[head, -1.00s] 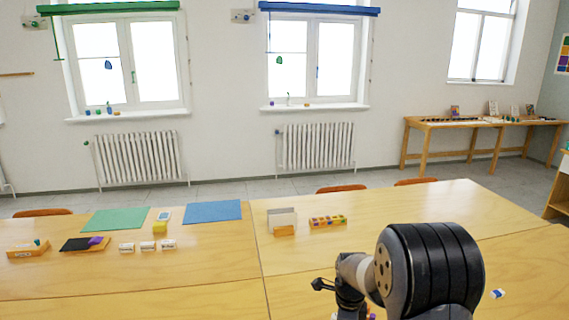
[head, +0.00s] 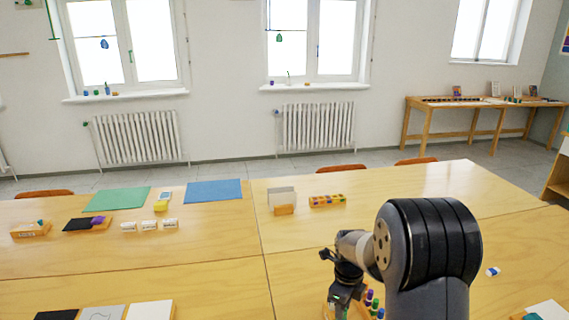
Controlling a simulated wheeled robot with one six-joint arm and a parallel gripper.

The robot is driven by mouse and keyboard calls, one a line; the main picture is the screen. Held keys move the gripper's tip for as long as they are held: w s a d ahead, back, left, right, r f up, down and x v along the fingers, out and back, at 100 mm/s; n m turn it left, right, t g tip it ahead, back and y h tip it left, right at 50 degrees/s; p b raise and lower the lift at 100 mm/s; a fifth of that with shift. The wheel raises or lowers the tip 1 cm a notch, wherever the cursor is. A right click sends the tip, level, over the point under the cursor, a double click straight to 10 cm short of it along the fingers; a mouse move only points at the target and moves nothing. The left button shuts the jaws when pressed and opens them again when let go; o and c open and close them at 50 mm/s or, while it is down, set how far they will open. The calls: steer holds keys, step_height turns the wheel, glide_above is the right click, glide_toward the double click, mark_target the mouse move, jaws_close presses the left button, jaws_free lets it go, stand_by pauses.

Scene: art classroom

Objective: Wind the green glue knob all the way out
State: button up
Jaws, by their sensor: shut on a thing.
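My gripper (head: 343,298) points down in the lower middle of the head view, over the near table. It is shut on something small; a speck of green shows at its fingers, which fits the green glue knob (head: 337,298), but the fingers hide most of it. A wooden holder (head: 328,312) stands around and below the gripper, partly cut off by the frame edge. Several small pieces with green, blue and purple tops (head: 373,301) stand just right of the gripper. How far the knob is wound cannot be seen.
My arm blocks the view right of the holder. Black, grey and white panels (head: 103,313) lie at the near left edge. A blue and white eraser-like block (head: 493,272) lies to the right. Green (head: 116,201) and blue (head: 214,191) sheets and small boxes lie on the far table.

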steer(key=m, duration=0.7)
steer(key=o, duration=1.5)
steer(key=n, duration=1.1)
steer(key=shift+n, duration=0.3)
steer(key=c, duration=1.5)
